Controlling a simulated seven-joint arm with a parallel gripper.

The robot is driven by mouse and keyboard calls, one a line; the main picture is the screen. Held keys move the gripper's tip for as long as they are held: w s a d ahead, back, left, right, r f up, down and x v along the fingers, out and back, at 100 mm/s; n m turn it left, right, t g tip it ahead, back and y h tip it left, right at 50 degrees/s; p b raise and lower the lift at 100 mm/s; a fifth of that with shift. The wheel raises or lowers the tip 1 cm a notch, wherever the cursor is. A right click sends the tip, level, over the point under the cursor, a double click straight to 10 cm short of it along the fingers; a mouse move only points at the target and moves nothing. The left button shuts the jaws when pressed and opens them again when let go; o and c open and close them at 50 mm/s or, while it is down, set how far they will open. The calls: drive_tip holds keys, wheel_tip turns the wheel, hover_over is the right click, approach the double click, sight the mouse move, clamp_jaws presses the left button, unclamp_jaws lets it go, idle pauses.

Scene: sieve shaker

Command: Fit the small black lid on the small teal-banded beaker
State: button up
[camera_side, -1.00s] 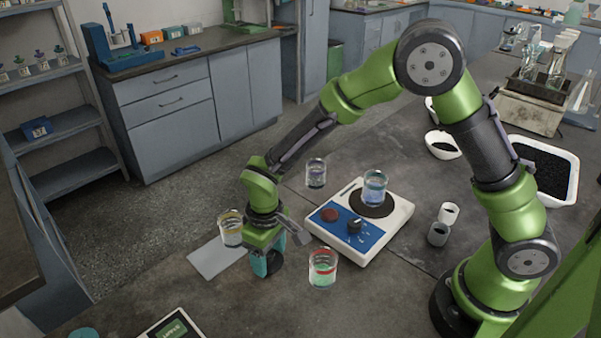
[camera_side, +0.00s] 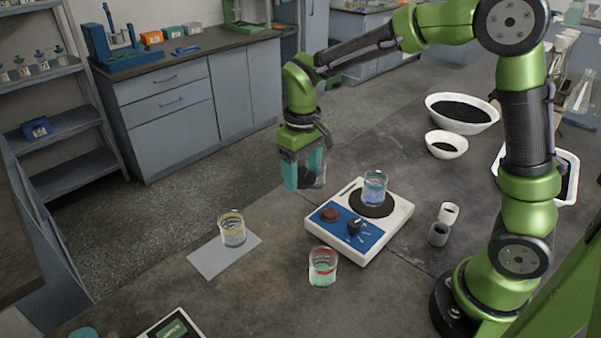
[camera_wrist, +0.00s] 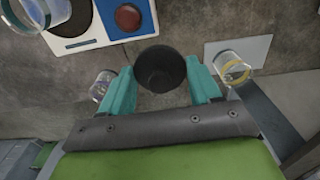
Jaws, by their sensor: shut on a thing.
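My gripper (camera_side: 305,178) is raised over the bench behind the mat. Its teal fingers also show in the wrist view (camera_wrist: 162,88), shut on the black lid (camera_wrist: 160,68), a round dark piece between the fingertips. In the side view the fingers mostly hide the lid. A small clear beaker (camera_wrist: 103,85) stands to the left of the fingers in the wrist view. In the side view it is partly hidden behind the gripper. Its band colour is hard to make out, so I cannot be sure it is the teal-banded one.
A yellow-banded beaker (camera_side: 232,230) stands on a grey mat (camera_side: 213,262). A red-banded beaker (camera_side: 322,267) stands before the shaker (camera_side: 385,235), which carries a beaker with blue contents (camera_side: 375,187). Two small cups (camera_side: 439,234) and white bowls (camera_side: 446,146) are to the right.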

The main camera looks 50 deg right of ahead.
drive_tip(key=s+d+r, duration=0.3)
drive_tip(key=s+d, duration=0.1)
drive_tip(key=d, duration=0.8)
drive_tip(key=s+d+f+n, duration=0.2)
drive_tip(key=s+d+f, duration=0.1)
drive_tip(key=s, duration=0.2)
drive_tip(key=shift+f+n, duration=0.3)
drive_tip(key=shift+n, duration=0.1)
drive_tip(key=shift+f, duration=1)
idle(3.2)
drive_tip(key=o, duration=1.1)
drive_tip(key=shift+r, duration=0.15)
drive_tip(key=shift+r, duration=2.85)
